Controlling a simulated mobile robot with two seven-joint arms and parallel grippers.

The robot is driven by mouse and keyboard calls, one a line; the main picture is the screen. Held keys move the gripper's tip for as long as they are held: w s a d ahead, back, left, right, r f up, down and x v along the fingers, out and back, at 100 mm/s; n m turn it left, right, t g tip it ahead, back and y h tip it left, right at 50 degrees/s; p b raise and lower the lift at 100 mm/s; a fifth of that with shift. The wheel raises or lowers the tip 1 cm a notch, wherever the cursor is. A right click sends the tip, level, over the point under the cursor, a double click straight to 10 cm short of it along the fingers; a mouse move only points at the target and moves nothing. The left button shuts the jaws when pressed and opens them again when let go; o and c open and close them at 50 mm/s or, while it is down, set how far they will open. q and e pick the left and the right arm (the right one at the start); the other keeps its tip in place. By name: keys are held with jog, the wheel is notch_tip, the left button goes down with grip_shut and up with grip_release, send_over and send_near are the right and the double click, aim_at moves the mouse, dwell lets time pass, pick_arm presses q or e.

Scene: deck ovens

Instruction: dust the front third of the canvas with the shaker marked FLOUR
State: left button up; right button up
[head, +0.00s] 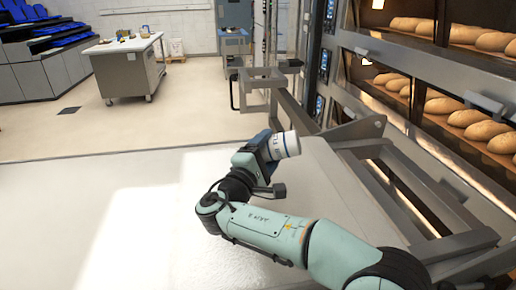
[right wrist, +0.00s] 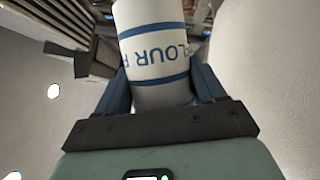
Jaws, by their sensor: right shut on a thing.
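The shaker (head: 287,145) is a white cylinder with blue bands, held above a broad pale surface. In the right wrist view, blue letters reading "LOUR" show upside down on the shaker (right wrist: 155,45). My right gripper (head: 268,150) is shut on it, with a blue finger on each side; the gripper also shows in the right wrist view (right wrist: 158,88). The pale, slightly fuzzy surface under and beyond my right arm looks like the canvas (head: 318,180); my arm hides part of it. I cannot make out flour on it. My left gripper is not in view.
A grey metal frame (head: 430,180) runs along the right, before deck ovens with loaves (head: 470,117) on their shelves. A steel worktable (head: 128,72) stands at the back left, near blue trays (head: 62,40). The floor (head: 190,105) between is mostly clear.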

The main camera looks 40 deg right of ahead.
jog(key=s, duration=0.4)
jog(key=shift+s+d, duration=0.2)
jog(key=shift+s, duration=0.2)
jog(key=s+d+b, duration=0.1)
jog(key=s+d, duration=0.4)
jog(key=s, duration=0.1)
notch_tip(320, 180, up, 8)
jog(key=m+t+y+b, duration=0.35)
jog(key=m+y, duration=0.45)
jog(key=m, duration=0.9)
send_over(285, 156)
jog(key=s+d, duration=0.2)
jog(key=s, duration=0.1)
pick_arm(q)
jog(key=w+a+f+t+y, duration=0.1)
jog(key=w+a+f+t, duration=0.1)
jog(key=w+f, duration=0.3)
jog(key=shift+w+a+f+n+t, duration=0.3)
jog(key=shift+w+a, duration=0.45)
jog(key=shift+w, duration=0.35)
pick_arm(e)
jog(key=shift+a+g, duration=0.1)
jog(key=shift+g, duration=0.35)
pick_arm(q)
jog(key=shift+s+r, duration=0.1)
pick_arm(e)
jog(key=shift+w+r, duration=0.1)
jog(key=shift+w, duration=0.05)
